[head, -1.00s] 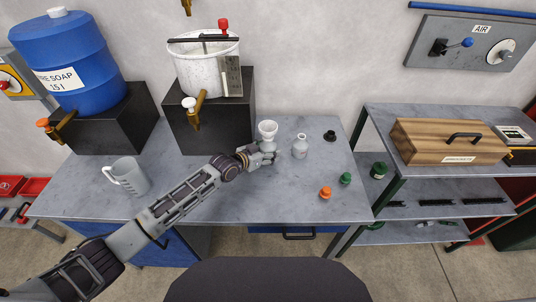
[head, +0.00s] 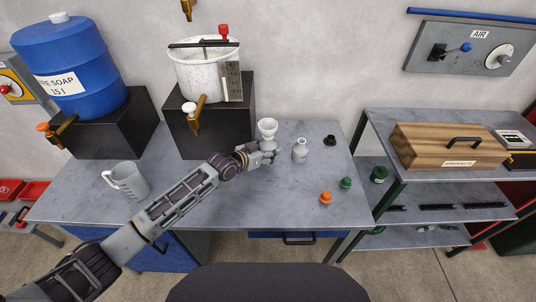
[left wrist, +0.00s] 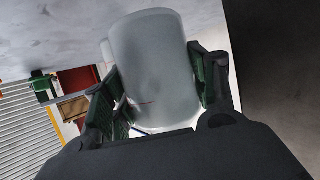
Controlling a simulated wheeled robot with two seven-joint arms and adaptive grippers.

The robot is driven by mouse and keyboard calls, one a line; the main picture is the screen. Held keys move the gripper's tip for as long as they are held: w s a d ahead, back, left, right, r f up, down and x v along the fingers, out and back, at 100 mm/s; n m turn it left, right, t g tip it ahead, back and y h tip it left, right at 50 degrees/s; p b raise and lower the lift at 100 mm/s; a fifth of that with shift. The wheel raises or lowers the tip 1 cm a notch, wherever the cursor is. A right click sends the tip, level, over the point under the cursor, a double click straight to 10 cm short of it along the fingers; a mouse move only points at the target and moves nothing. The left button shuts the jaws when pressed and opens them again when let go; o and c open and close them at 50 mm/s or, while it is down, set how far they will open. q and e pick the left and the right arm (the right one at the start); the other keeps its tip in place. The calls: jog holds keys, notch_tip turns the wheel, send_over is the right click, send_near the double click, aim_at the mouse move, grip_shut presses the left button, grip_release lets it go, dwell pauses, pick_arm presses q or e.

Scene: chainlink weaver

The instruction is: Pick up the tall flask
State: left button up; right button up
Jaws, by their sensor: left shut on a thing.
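A pale flask with a wide funnel-like top (head: 267,127) stands on the grey bench in the head view. My left gripper (head: 268,153) is at its lower part and hides much of it. In the left wrist view a whitish, rounded cylinder (left wrist: 155,65) fills the space between the two green-padded fingers (left wrist: 158,100), and the gripper is shut on it. A shorter pale bottle with a narrow neck (head: 300,151) stands just to the right of the gripper, apart from it. My right gripper is not in view.
A grey jug (head: 126,179) stands at the bench's left. Orange (head: 325,198), green (head: 346,183) and black (head: 330,139) caps lie to the right. A black block (head: 226,128) bears a white tapped bucket (head: 195,78) behind my arm. The bench's front middle is clear.

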pick_arm(q)
notch_tip(320, 180, up, 25)
jog(key=b, duration=0.1)
dwell(0.4)
jog(key=shift+a, duration=0.1)
dwell(0.7)
